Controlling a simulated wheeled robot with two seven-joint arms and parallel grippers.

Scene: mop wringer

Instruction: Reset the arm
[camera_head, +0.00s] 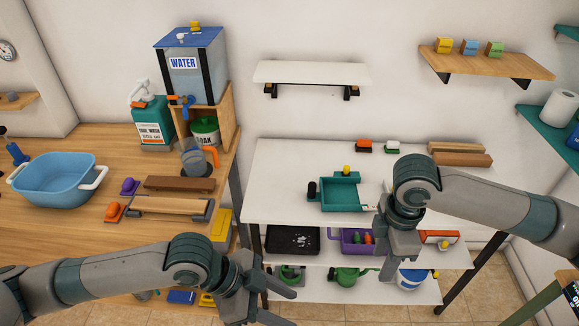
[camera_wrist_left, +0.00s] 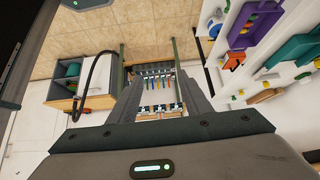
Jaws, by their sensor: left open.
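My left gripper (camera_head: 280,300) is at the bottom middle of the head view, over the gap in front of the wooden counter and white shelf unit. Its two fingers are spread, with nothing seen between them. The left wrist view shows the same open gripper (camera_wrist_left: 162,88), with only distant floor and furniture visible between its fingers. My right gripper (camera_head: 390,262) points down in front of the white shelf unit, near its front edge. Its fingers are seen nearly edge-on, so their opening is unclear, and no held thing shows.
The wooden counter (camera_head: 90,215) holds a blue basin (camera_head: 58,178), a water tank (camera_head: 195,75) and brushes. The white shelf unit (camera_head: 290,205) holds a teal wringer-like tray (camera_head: 340,192); a purple bin (camera_head: 352,240) and a blue-white bucket (camera_head: 410,278) stand lower, near my right gripper.

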